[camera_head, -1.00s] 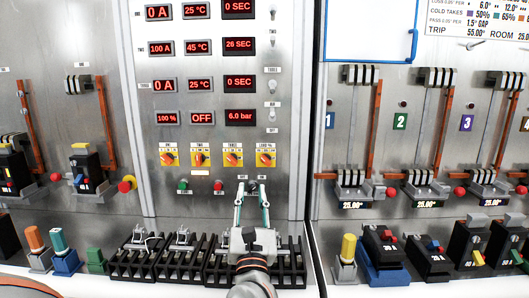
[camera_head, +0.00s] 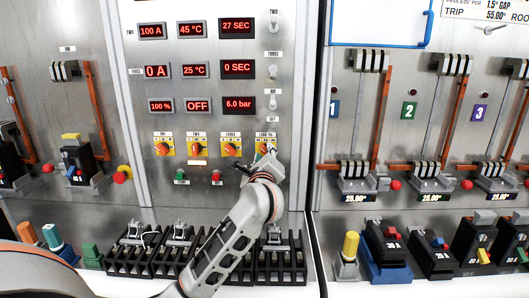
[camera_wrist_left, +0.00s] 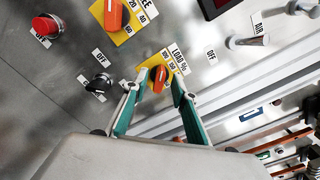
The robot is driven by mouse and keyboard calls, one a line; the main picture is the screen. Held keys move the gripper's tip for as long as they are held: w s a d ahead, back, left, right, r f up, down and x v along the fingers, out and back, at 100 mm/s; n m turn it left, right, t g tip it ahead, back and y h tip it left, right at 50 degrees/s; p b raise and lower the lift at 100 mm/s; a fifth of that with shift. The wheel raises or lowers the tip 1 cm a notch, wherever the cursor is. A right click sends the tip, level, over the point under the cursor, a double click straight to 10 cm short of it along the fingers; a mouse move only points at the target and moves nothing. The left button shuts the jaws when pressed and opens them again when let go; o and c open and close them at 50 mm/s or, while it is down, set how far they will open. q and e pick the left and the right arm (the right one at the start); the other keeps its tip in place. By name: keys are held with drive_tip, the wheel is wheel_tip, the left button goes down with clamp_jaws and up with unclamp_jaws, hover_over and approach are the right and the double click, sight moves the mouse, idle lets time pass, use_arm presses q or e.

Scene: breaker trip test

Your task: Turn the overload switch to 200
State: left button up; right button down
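The overload switch is an orange rotary knob on a yellow plate labelled LOAD % (camera_head: 265,143), rightmost in a row of four on the grey panel. In the head view my left gripper (camera_head: 258,165) is at it and partly covers it. In the left wrist view the knob (camera_wrist_left: 160,78) sits between the two fingertips of my left gripper (camera_wrist_left: 158,75), which are spread on either side of it. Whether either fingertip touches the knob is hard to tell. The display at lower left of the readouts (camera_head: 160,105) reads 100 %. My right gripper is not in view.
A black selector switch (camera_wrist_left: 99,84) and a red button (camera_wrist_left: 47,25) are near my left gripper. Toggle levers (camera_head: 272,102) stand above the knob. Black fuse blocks (camera_head: 130,255) line the shelf below. A blue-framed board (camera_head: 380,22) is at upper right.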

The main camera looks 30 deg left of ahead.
use_arm(q)
drive_tip(key=shift+w+a, duration=0.2)
drive_tip(key=shift+w, duration=0.1)
clamp_jaws()
drive_tip(key=shift+m, duration=0.3)
drive_tip(key=m, duration=1.7)
drive_tip(key=shift+w+d, duration=0.15)
drive_tip(key=shift+d, duration=0.1)
drive_tip(key=shift+f+m, duration=0.1)
drive_tip(key=shift+m, duration=0.2)
